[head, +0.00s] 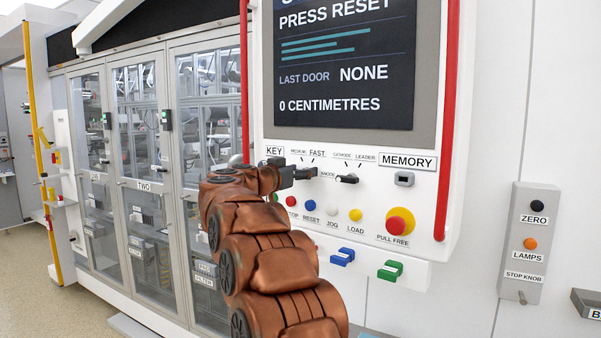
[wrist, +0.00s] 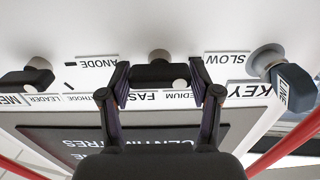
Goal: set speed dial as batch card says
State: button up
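The speed dial (wrist: 155,75) is a black bar knob on the white panel, with SLOW, MEDIUM and FAST printed around it. In the wrist view the lettering is upside down. My gripper (wrist: 161,82) has its two fingers spread, one on each side of the dial, close to the ends of its bar. I cannot tell whether they touch it. Which word the dial points at is unclear. In the head view my gripper (head: 287,175) reaches the panel below the screen and hides the dial. I cannot make out a batch card.
A second black dial (head: 347,179) labelled cathode, anode and leader is beside it. A key switch (wrist: 290,85) is on the other side. Below are coloured buttons (head: 309,206) and a yellow-red stop knob (head: 400,222). The screen (head: 345,60) reads PRESS RESET. Red rails (head: 447,130) flank the panel.

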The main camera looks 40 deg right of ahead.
jog(key=c, duration=0.7)
jog(key=shift+o, duration=0.2)
